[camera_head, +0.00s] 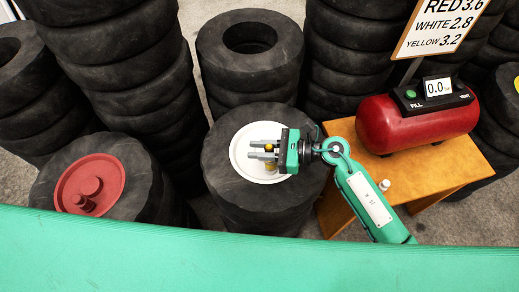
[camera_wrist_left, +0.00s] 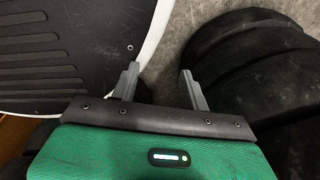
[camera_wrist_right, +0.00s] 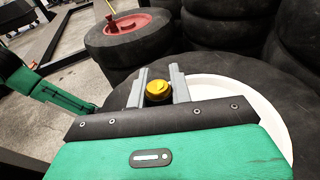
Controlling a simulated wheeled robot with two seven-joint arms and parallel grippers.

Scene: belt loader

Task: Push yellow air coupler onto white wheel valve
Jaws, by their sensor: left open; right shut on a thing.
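My right gripper (camera_head: 262,151) is shut on the yellow air coupler (camera_head: 269,147), over the right part of the white wheel (camera_head: 240,148). The wheel lies flat in a black tyre on a stack. In the right wrist view the coupler (camera_wrist_right: 158,90) sits between the two grey fingers, with the white wheel (camera_wrist_right: 262,105) behind and to the right. The white wheel's valve is hidden by the gripper and coupler, so I cannot tell whether they touch. My left gripper (camera_wrist_left: 160,85) is open and empty in the left wrist view, with a tyre to its right.
A red wheel (camera_head: 88,184) with a raised valve lies in a tyre at the left. A red compressor (camera_head: 405,124) reading 0.0 stands on an orange table (camera_head: 440,172) at the right. A pressure sign (camera_head: 440,25) stands behind. Tall tyre stacks (camera_head: 120,60) crowd the back.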

